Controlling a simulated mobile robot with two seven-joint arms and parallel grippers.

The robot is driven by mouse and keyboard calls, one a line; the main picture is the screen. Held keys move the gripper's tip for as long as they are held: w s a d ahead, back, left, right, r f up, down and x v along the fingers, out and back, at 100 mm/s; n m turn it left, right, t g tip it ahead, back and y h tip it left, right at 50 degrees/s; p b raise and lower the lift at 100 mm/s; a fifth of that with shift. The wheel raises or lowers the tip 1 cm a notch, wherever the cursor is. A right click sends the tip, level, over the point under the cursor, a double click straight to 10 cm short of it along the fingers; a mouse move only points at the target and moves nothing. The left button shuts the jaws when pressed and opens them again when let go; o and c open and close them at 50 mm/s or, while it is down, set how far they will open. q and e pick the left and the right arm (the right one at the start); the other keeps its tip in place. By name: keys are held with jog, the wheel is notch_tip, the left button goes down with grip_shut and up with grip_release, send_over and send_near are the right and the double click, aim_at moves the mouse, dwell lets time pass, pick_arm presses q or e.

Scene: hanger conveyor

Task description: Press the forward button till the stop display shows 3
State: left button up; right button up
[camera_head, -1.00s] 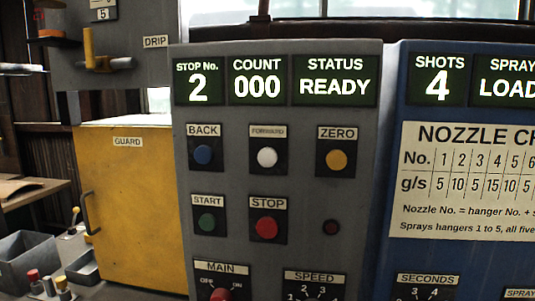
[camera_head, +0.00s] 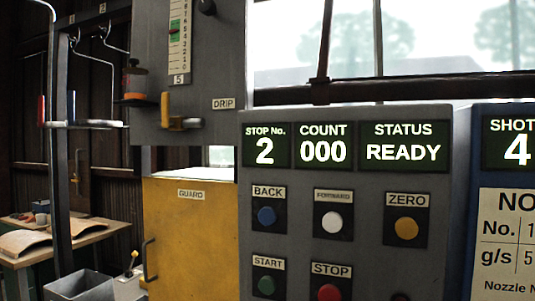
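The stop display (camera_head: 265,146) on the grey control panel (camera_head: 360,270) reads 2. Beside it the count display (camera_head: 323,147) reads 000 and the status display (camera_head: 403,147) reads READY. The forward button (camera_head: 332,222) is white and sits in the upper button row under its label. The green start button (camera_head: 266,285) and red stop button (camera_head: 329,293) are below. Neither of my grippers is in view, and nothing covers the forward button.
A yellow guard box (camera_head: 190,240) stands left of the panel. Above it is a grey drip unit (camera_head: 225,60) with a yellow lever (camera_head: 180,124). A blue panel (camera_head: 485,165) adjoins on the right.

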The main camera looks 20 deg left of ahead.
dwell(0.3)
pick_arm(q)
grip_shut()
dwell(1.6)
